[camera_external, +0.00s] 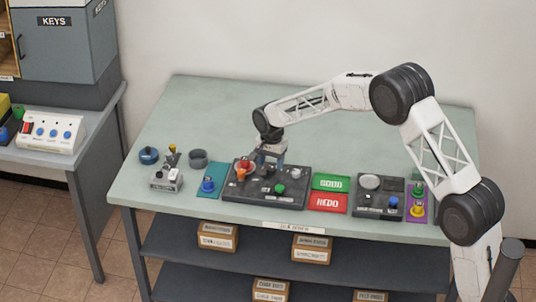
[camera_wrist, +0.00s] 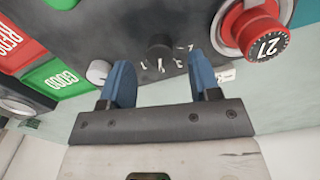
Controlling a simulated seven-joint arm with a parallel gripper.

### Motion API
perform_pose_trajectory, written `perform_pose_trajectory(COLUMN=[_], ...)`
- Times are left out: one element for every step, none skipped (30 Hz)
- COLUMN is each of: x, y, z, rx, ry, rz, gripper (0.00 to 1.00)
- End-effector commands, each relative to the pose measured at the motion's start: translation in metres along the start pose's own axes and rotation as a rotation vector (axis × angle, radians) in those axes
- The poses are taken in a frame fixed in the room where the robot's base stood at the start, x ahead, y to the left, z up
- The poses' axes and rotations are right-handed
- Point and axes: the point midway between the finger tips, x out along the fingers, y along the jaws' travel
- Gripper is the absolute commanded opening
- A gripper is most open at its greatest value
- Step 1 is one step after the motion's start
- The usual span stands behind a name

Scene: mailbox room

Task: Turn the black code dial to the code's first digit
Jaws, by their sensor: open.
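The black code dial (camera_wrist: 160,48) sits on the dark panel, with white digits printed in an arc around it; the ones I can read include 1 and 3. In the wrist view it lies between and just beyond the blue fingertips of my gripper (camera_wrist: 158,65), which is open and empty. I cannot tell whether the fingers touch the dial. In the external view my gripper (camera_external: 269,162) hangs over the back of the dark panel (camera_external: 262,200), and the dial is hidden there. A red knob (camera_wrist: 235,28) marked 27 stands beside the right finger.
A silver knob (camera_wrist: 98,72) is close to the left finger. A green button (camera_external: 279,188) is on the panel's front. The green GOOD pad (camera_external: 331,182) and red REDO pad (camera_external: 329,203) lie right of the panel. The table's back (camera_external: 215,105) is clear.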

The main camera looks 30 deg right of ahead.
Motion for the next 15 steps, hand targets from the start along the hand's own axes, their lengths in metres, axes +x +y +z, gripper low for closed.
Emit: perform_pose_trajectory(x=[-0.007, -0.011, -0.016, -0.02, -0.024, -0.03, -0.033, -0.036, -0.04, -0.043, -0.045, -0.048, -0.05, -0.051, -0.052], y=[0.0, 0.0, 0.0, 0.0, 0.0, 0.0, 0.0, 0.0, 0.0, 0.0, 0.0, 0.0, 0.0, 0.0, 0.0], z=[0.0, 0.0, 0.0, 0.0, 0.0, 0.0, 0.0, 0.0, 0.0, 0.0, 0.0, 0.0, 0.0, 0.0, 0.0], rx=[0.0, 0.0, 0.0, 0.0, 0.0, 0.0, 0.0, 0.0, 0.0, 0.0, 0.0, 0.0, 0.0, 0.0, 0.0], ry=[0.0, 0.0, 0.001, 0.001, 0.001, 0.001, 0.001, 0.001, 0.001, 0.001, 0.001, 0.0, 0.0, 0.0, 0.0], rz=[-0.001, -0.001, -0.001, -0.002, -0.002, -0.002, -0.001, -0.001, -0.001, -0.001, -0.001, -0.001, 0.0, 0.0, 0.0], gripper=[0.57, 0.57, 0.57, 0.57, 0.57, 0.57, 0.57, 0.57, 0.57, 0.57, 0.57, 0.57, 0.57, 0.57, 0.57])
